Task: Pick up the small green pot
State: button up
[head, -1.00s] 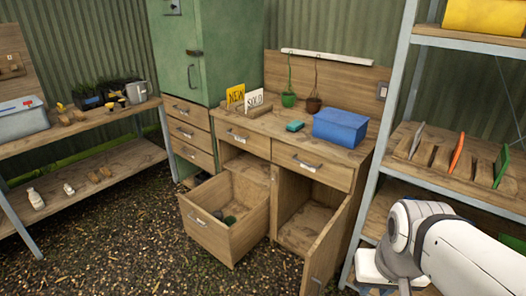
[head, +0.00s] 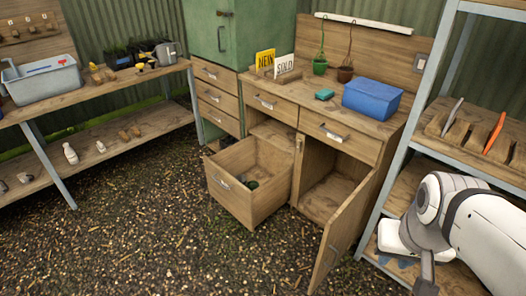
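Small dark green round items (head: 251,183) lie in the open drawer, too small to identify. My white arm comes in at the lower right, well away from the green pot.
The open drawer (head: 238,202) and open cupboard door (head: 340,235) jut out in front of the desk. Metal shelving (head: 425,85) stands right. Gravel floor (head: 150,230) is clear at left.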

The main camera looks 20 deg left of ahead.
aim_at(252, 185)
jog(key=u, duration=0.2)
jog(key=k, duration=1.05)
jog(key=u, duration=1.45)
jog(key=i, duration=3.1)
jog(key=z, duration=0.9)
jog(key=i, duration=1.05)
jog(key=z, duration=1.05)
jog(key=i, duration=0.45)
jog(key=z, duration=0.3)
jog(key=k, duration=0.55)
